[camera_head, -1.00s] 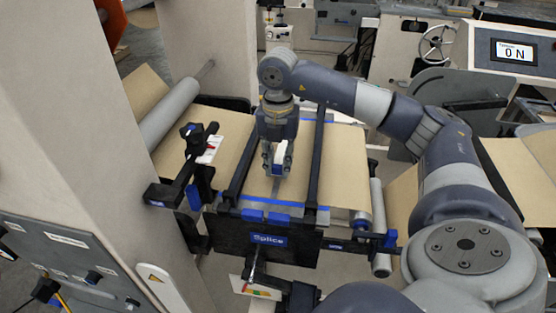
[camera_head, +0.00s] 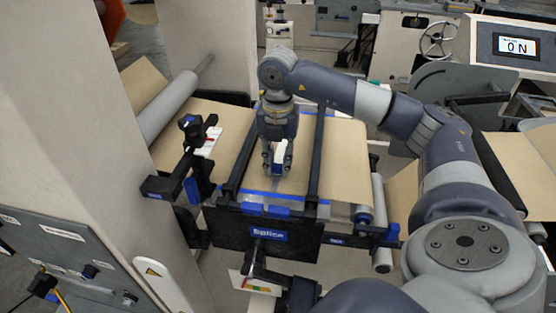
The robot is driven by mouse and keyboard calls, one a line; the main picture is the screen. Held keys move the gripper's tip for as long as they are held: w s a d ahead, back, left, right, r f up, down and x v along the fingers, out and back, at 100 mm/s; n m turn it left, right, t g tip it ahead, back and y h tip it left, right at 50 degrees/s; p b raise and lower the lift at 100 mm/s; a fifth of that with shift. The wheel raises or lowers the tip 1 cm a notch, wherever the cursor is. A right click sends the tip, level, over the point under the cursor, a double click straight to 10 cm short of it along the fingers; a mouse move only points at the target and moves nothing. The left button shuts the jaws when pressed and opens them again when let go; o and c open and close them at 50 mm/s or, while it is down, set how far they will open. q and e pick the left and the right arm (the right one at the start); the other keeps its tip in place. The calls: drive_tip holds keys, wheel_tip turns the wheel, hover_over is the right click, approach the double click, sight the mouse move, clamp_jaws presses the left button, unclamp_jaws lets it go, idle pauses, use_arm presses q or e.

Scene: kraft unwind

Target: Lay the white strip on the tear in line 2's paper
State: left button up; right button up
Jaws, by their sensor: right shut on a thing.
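My right gripper (camera_head: 276,170) points down over the splice table, between its two dark bars. It is shut on the white strip (camera_head: 281,152), which shows as a small white piece between the fingers. The brown paper (camera_head: 342,165) lies flat across the table beneath it. Blue lines (camera_head: 254,193) cross the paper just in front of the fingers. I cannot make out the tear; the gripper may hide it. I cannot tell whether the strip touches the paper. My left gripper is not in view.
Dark bars (camera_head: 315,160) stand on both sides of the gripper. The front panel reads "Splice" (camera_head: 268,233). A grey roller (camera_head: 168,108) is at the left, beside a pale machine column (camera_head: 75,120). A display (camera_head: 515,46) at the upper right reads 0 N.

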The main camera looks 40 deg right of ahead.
drive_tip(key=shift+f, duration=0.3)
idle(0.5)
drive_tip(key=o, duration=0.8)
wheel_tip(320, 180, up, 12)
idle(0.5)
